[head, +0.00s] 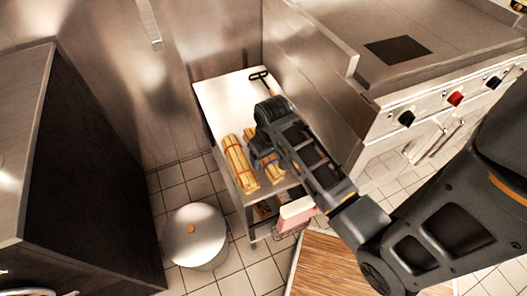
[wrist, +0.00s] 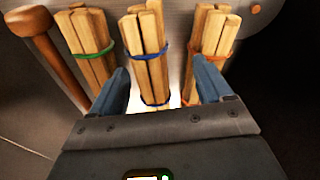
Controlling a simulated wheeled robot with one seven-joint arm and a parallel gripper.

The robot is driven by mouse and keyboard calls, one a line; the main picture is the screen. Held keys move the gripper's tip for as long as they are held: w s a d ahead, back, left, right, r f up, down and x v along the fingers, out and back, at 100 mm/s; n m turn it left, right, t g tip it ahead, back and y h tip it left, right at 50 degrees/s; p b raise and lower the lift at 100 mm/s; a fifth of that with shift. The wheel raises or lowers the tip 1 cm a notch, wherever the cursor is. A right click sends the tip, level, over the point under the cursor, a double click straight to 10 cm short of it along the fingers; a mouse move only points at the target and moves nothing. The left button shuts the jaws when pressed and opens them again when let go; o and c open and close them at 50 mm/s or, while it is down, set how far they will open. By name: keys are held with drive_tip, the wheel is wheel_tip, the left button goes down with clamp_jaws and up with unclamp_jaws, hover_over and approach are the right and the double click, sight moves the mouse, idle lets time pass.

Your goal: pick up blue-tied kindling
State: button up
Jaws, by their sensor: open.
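The blue-tied kindling (wrist: 148,65) is a bundle of pale split sticks with a blue band, in the middle of the wrist view. My gripper (wrist: 162,80) is open, with one finger on each side of this bundle's lower part in the picture. I cannot tell whether either finger touches it. In the head view the blue-tied kindling (head: 271,167) lies on a pale-topped stand (head: 212,96), partly hidden by my gripper (head: 268,148).
A green-tied bundle (wrist: 88,40) lies left of the blue-tied one, beside a wooden handle (wrist: 42,50). Another bundle (wrist: 215,32) lies to the right, close to the right finger. A lidded metal pot (head: 195,238) and a stove (head: 420,100) flank the stand.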

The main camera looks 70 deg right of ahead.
sight(270, 158)
drive_tip(key=d, duration=0.1)
drive_tip(key=d+r, duration=0.1)
drive_tip(key=d+m+g+y, duration=0.1)
drive_tip(key=shift+w+r, duration=0.25)
drive_tip(key=shift+w, duration=0.05)
drive_tip(key=shift+s+a+f, duration=0.1)
drive_tip(key=shift+s+f, duration=0.1)
drive_tip(key=shift+f, duration=1.7)
drive_tip(key=shift+s+a+f, duration=0.1)
drive_tip(key=shift+s+f, duration=0.1)
drive_tip(key=shift+f, duration=1.65)
drive_tip(key=c, duration=1)
